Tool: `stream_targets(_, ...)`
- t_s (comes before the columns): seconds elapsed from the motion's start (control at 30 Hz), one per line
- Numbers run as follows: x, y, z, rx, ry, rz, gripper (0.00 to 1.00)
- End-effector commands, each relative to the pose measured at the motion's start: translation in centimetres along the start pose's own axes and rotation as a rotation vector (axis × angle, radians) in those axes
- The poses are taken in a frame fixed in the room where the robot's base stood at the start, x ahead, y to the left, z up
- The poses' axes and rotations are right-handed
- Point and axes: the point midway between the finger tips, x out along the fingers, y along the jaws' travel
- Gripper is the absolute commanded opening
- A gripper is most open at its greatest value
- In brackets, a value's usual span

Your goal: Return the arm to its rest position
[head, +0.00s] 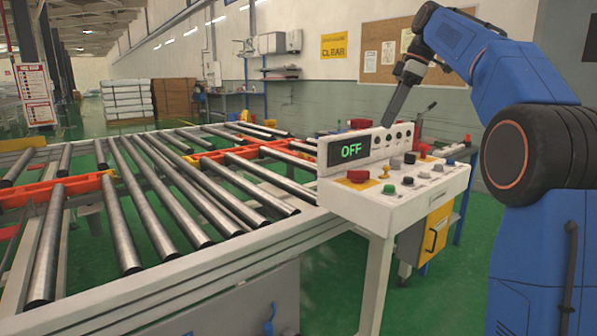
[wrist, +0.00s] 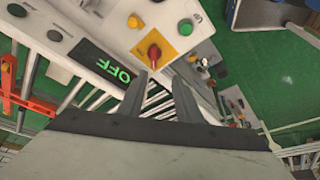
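My gripper (head: 387,122) hangs from my blue arm at the upper right of the head view, pointing down and left above the back of the control panel (head: 350,202). In the wrist view my gripper (wrist: 160,82) shows two grey fingers with a clear gap between them and nothing held. The arm is bent, with its forearm raised. The panel's display (head: 352,150) reads OFF in green, and the display (wrist: 103,66) also shows in the wrist view. A red rotary knob (wrist: 154,53) on a yellow plate lies just beyond the fingertips in that view.
A roller conveyor (head: 160,200) with orange crossbars fills the left and middle. The panel carries several buttons and knobs. A yellow cabinet (head: 437,232) stands below it. White stacked mattresses or packages (head: 127,98) stand far back. Green floor (head: 335,285) shows below the panel.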

Motion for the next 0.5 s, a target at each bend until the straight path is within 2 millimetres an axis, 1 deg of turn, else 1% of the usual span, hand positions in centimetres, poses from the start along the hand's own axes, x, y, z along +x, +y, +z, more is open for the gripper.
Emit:
stream_targets(0.03, 0.1, -1.3, 0.1, 0.037, -0.005, 0.011, 0.31)
stream_targets(0.27, 2.0, -6.4, 1.3, 0.245, -0.030, 0.074, 0.31)
stream_targets(0.5, 5.0, -12.1, 3.7, 0.448, -0.049, 0.146, 0.31)
